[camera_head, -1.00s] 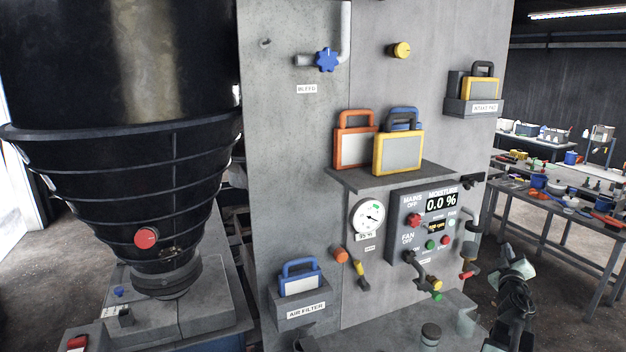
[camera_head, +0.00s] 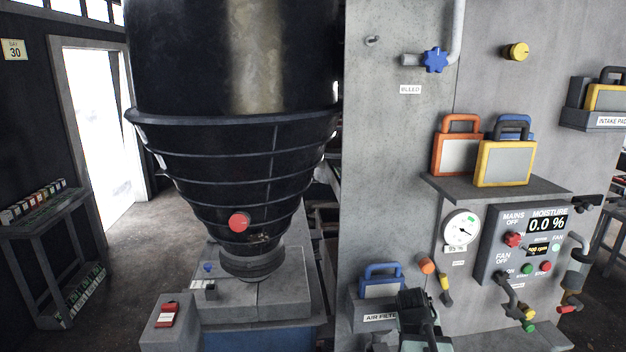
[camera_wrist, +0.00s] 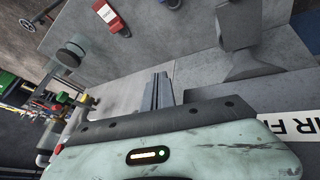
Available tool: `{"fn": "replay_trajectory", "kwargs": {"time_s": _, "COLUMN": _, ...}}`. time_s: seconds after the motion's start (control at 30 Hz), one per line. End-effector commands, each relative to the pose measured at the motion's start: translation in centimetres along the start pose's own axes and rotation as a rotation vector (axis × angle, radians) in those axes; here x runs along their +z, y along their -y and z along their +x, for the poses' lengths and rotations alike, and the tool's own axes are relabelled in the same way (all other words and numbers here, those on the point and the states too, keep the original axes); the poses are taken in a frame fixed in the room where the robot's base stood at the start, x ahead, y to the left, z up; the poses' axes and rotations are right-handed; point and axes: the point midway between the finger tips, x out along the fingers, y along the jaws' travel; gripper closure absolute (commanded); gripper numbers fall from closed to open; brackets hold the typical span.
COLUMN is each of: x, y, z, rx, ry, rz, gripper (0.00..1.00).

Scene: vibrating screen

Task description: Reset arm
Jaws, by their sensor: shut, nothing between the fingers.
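My gripper shows in the wrist view (camera_wrist: 157,92) as two dark grey fingers pressed together with nothing between them. Its pale green wrist housing fills the bottom of that view. In the head view my dark arm end (camera_head: 417,312) stands low in front of the grey panel, just right of the air filter holder (camera_head: 362,317). It covers part of the holder's label. The fingers cannot be told clearly there.
The black ribbed hopper (camera_head: 240,150) stands left of the grey panel (camera_head: 400,180). A shelf (camera_head: 450,188) holds orange, yellow and blue framed filters. The control box (camera_head: 487,262) and several valve handles project at right. A side table (camera_head: 40,222) stands far left, with open floor before it.

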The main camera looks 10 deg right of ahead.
Motion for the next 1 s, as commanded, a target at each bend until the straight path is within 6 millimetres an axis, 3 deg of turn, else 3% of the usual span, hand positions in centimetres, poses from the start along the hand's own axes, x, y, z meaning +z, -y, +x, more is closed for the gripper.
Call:
{"fn": "replay_trajectory", "kwargs": {"time_s": 0.03, "x": 1.7, "y": 3.6, "z": -0.9, "rx": -0.055, "ry": 0.059, "rz": -0.038, "gripper": 1.00}}
{"fn": "replay_trajectory", "kwargs": {"time_s": 0.2, "x": 7.0, "y": 12.1, "z": -4.2, "rx": -0.204, "ry": 0.240, "rz": -0.153, "gripper": 1.00}}
{"fn": "replay_trajectory", "kwargs": {"time_s": 0.43, "x": 13.3, "y": 19.4, "z": -9.0, "rx": -0.356, "ry": 0.432, "rz": -0.308, "gripper": 1.00}}
{"fn": "replay_trajectory", "kwargs": {"time_s": 0.5, "x": 14.8, "y": 20.0, "z": -6.1, "rx": -0.355, "ry": 0.435, "rz": -0.305, "gripper": 1.00}}
{"fn": "replay_trajectory", "kwargs": {"time_s": 0.7, "x": 17.2, "y": 21.4, "z": -1.3, "rx": -0.353, "ry": 0.432, "rz": -0.301, "gripper": 1.00}}
{"fn": "replay_trajectory", "kwargs": {"time_s": 0.83, "x": 18.3, "y": 22.0, "z": 0.9, "rx": -0.352, "ry": 0.431, "rz": -0.300, "gripper": 1.00}}
{"fn": "replay_trajectory", "kwargs": {"time_s": 1.0, "x": 18.6, "y": 22.2, "z": 1.5, "rx": -0.351, "ry": 0.431, "rz": -0.299, "gripper": 1.00}}
